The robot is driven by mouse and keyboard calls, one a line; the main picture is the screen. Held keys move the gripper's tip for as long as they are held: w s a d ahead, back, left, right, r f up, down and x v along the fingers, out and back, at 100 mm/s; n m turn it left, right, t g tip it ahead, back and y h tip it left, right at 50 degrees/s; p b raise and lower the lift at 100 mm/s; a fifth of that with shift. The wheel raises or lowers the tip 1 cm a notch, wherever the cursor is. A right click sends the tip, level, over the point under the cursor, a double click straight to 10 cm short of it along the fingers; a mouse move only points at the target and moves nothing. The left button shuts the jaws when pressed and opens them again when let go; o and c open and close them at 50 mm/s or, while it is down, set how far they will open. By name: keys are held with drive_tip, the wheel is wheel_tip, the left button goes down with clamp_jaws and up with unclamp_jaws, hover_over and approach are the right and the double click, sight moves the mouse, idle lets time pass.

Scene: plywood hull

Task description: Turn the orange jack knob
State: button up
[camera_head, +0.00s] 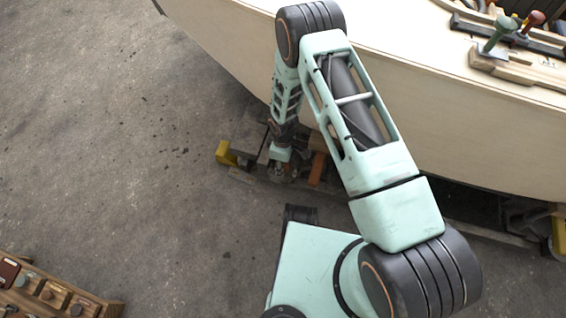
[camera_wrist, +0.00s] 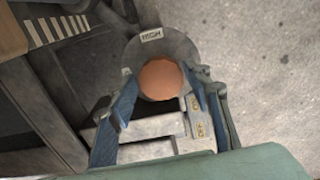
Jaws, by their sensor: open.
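The orange jack knob (camera_wrist: 160,80) is round and sits near the middle of the wrist view. It stands in front of a grey round plate marked "HIGH" (camera_wrist: 152,37). My gripper (camera_wrist: 161,73) is open, with one blue finger to the left of the knob and one to the right. I cannot tell whether the fingers touch it. In the head view my gripper (camera_head: 280,168) is low beside the hull's underside, and I cannot make out the knob there.
The pale plywood hull (camera_head: 430,125) curves above my gripper. A yellow block (camera_head: 226,152) and dark supports stand under it. A wooden rack (camera_head: 55,297) is at the lower left. A green-handled tool (camera_head: 499,34) lies on the hull's top. The grey floor (camera_head: 110,130) at left is clear.

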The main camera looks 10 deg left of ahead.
drive_tip(key=shift+r, duration=0.1)
wheel_tip(320, 180, up, 12)
idle(0.5)
idle(0.5)
